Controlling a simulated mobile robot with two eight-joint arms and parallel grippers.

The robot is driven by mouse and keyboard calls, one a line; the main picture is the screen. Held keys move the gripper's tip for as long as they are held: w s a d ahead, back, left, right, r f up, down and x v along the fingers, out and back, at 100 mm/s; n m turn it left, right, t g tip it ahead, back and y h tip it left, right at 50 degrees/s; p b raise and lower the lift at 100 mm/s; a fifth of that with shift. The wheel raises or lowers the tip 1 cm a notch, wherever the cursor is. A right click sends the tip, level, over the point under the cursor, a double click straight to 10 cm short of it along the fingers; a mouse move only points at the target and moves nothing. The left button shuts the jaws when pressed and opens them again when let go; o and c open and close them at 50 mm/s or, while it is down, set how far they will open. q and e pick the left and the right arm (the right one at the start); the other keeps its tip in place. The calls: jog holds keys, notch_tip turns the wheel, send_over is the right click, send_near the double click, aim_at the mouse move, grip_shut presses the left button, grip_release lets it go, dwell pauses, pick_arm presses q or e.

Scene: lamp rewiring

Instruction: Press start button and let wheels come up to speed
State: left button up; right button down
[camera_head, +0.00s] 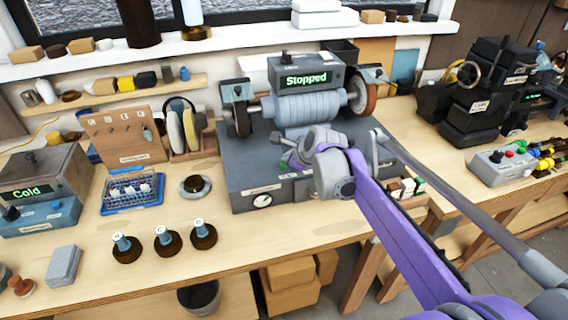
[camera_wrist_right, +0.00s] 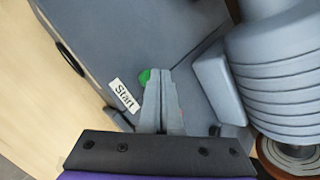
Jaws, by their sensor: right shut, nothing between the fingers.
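The bench grinder (camera_head: 240,178) stands at the middle of the bench, a grey base with a ribbed motor and a wheel at each end. Its display (camera_head: 306,79) reads "Stopped". My right gripper (camera_head: 292,158) is over the front of the grinder base and is shut and empty. In the right wrist view, the closed fingertips (camera_wrist_right: 161,74) are beside a green button (camera_wrist_right: 144,76), partly covering it. A "Start" label (camera_wrist_right: 123,95) lies left of the button. I cannot tell whether the fingertips touch it. My left gripper is out of view.
Left of the grinder are a wheel rack (camera_head: 183,127), a blue tray (camera_head: 133,207) and several dark round-based pieces (camera_head: 167,240) near the front edge. A box reading "Cold" (camera_head: 45,178) stands at far left. Dark machines (camera_head: 480,90) stand at right.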

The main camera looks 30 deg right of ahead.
aim_at(287, 169)
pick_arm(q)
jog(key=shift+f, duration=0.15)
pick_arm(e)
jog(key=shift+f, duration=0.2)
jog(key=shift+r, duration=0.1)
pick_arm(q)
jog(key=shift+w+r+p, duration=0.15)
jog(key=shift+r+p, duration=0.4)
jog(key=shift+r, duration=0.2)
pick_arm(e)
jog(key=shift+r, duration=0.8)
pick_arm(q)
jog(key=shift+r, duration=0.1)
pick_arm(e)
jog(key=shift+r, duration=0.15)
jog(key=shift+r+p, duration=1.6)
jog(key=shift+r, duration=0.85)
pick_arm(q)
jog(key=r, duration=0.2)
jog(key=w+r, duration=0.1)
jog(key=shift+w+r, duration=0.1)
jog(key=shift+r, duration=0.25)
pick_arm(e)
jog(key=shift+f, duration=0.1)
